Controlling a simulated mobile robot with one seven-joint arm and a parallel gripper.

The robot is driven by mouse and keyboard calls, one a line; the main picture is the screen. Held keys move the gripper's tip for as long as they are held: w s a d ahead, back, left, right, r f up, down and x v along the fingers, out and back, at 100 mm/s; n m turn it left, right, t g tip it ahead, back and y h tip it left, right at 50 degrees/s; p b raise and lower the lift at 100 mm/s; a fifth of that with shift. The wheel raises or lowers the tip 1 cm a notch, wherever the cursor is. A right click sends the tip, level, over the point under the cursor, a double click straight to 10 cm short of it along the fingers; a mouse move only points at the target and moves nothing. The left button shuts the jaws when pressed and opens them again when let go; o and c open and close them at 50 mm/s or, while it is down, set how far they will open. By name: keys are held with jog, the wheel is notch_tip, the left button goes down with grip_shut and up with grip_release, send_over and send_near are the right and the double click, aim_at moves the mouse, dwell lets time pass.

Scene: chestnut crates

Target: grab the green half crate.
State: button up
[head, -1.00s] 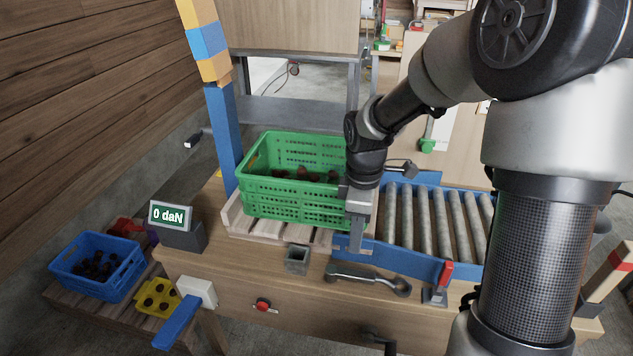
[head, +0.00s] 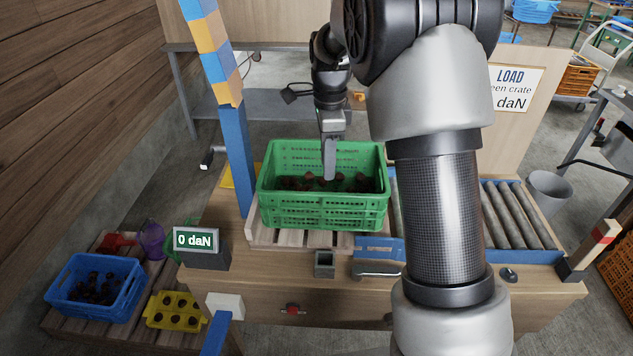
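The green crate (head: 320,217) sits upright on a slatted wooden platform (head: 290,238) on the workbench. Several dark brown, chestnut-like things (head: 290,183) lie in it. My gripper (head: 329,165) points down over the crate, and its fingers overlap the far wall and the inside in the picture. I see it edge-on, so I cannot tell whether it is open or shut, or whether it touches the far rim. The crate's right end is close to my arm in the picture.
A display (head: 196,240) reads 0 daN. A blue post (head: 237,150) rises left of the crate. A roller conveyor (head: 515,215) lies to the right, partly behind my arm. A blue crate (head: 97,290) and a yellow tray (head: 175,311) stand at lower left.

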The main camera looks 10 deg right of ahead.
aim_at(322, 205)
jog(key=shift+m, duration=0.9)
jog(key=shift+w+a+f+b, duration=0.15)
jog(key=shift+w+f+b, duration=0.1)
jog(key=shift+f, duration=2.55)
jog(key=shift+w+a+f+b, duration=0.1)
jog(key=shift+w+f+b, duration=0.2)
jog(key=shift+f, duration=2.45)
jog(key=shift+w+a+f+b, duration=0.15)
jog(key=shift+w+f+b, duration=0.1)
jog(key=shift+f, duration=2.55)
jog(key=shift+s, duration=0.1)
grip_shut()
jog(key=shift+w+r, duration=0.2)
jog(key=shift+r, duration=0.05)
